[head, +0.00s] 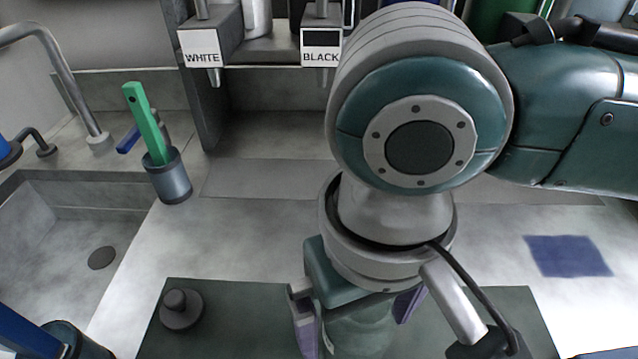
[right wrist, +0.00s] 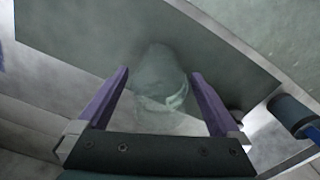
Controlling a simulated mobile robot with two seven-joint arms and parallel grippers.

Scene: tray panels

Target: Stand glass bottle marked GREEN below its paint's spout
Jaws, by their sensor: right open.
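A clear greenish glass bottle (head: 358,332) is on the dark green mat (head: 235,320), mostly hidden under my right wrist. It also shows in the right wrist view (right wrist: 162,75), with a pale band on it; no marking is readable. My right gripper (head: 355,315) is open, its purple fingers on either side of the bottle, with gaps visible in the wrist view (right wrist: 160,85). At the back are dispensers with a WHITE label (head: 200,48) and a BLACK label (head: 320,47), each over a spout. No GREEN label shows; my right arm hides part of that row. My left gripper is out of view.
A dark round knobbed object (head: 180,308) is on the mat's left. A grey cup (head: 168,180) holds a green-handled tool. A sink (head: 60,210) lies at left. A blue square (head: 567,256) marks the right counter. The counter below the dispensers looks clear.

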